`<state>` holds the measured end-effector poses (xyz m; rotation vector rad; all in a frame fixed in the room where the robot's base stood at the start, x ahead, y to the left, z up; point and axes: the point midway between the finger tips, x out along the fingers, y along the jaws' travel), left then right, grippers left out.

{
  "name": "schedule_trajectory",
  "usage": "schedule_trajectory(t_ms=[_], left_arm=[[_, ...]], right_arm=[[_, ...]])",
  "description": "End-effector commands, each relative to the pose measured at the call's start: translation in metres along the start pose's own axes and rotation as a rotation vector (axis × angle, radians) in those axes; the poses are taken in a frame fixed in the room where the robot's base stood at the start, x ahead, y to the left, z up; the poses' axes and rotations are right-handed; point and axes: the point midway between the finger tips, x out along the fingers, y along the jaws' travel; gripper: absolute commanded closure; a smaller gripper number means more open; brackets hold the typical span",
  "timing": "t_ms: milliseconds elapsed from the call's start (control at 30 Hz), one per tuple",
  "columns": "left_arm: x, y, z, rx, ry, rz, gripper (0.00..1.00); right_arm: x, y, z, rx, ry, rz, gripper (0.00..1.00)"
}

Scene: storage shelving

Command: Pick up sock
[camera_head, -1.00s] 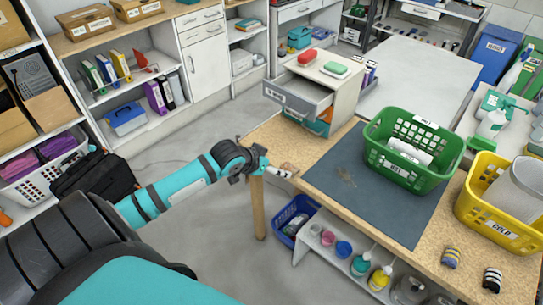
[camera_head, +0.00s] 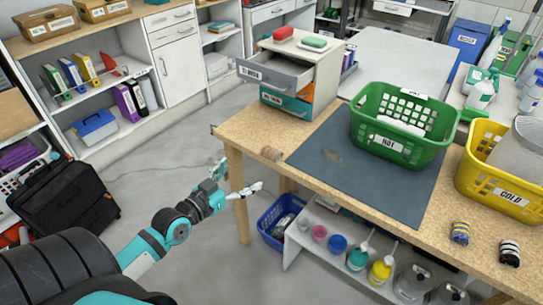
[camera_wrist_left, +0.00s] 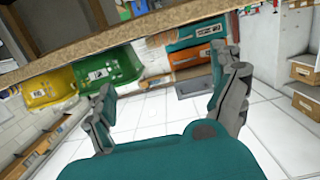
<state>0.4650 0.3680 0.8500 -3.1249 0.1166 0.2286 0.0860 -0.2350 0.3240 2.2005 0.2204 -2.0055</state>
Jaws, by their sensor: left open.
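My left gripper (camera_head: 238,180) is open and empty. It is in front of the table's left end, apart from the brownish bundle. In the left wrist view its two fingers (camera_wrist_left: 172,88) are spread with nothing between them. My right gripper is not in view.
A green basket (camera_head: 372,140) marked HOT stands on a dark mat (camera_head: 370,185). A yellow basket (camera_head: 492,190) marked COLD stands at the right. A drawer unit (camera_head: 328,72) with an open top drawer is at the back. A blue crate (camera_head: 268,232) and low shelf sit under the table.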

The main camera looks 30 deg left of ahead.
Motion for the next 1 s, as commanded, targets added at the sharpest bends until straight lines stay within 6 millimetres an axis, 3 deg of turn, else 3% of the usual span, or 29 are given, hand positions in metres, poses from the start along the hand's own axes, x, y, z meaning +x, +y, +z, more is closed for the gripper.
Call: schedule_trajectory(t_ms=[400, 667, 1000], left_arm=[[0.082, -0.001, 0.0, -0.002, -0.001, 0.0, 0.06], [0.101, -0.002, 0.0, -0.001, -0.003, 0.001, 0.06], [0.144, -0.008, 0.0, -0.002, -0.003, 0.001, 0.06]], right_arm=[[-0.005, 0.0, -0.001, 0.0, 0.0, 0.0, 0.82], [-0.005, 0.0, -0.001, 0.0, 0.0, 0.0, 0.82], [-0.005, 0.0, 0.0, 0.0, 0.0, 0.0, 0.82]])
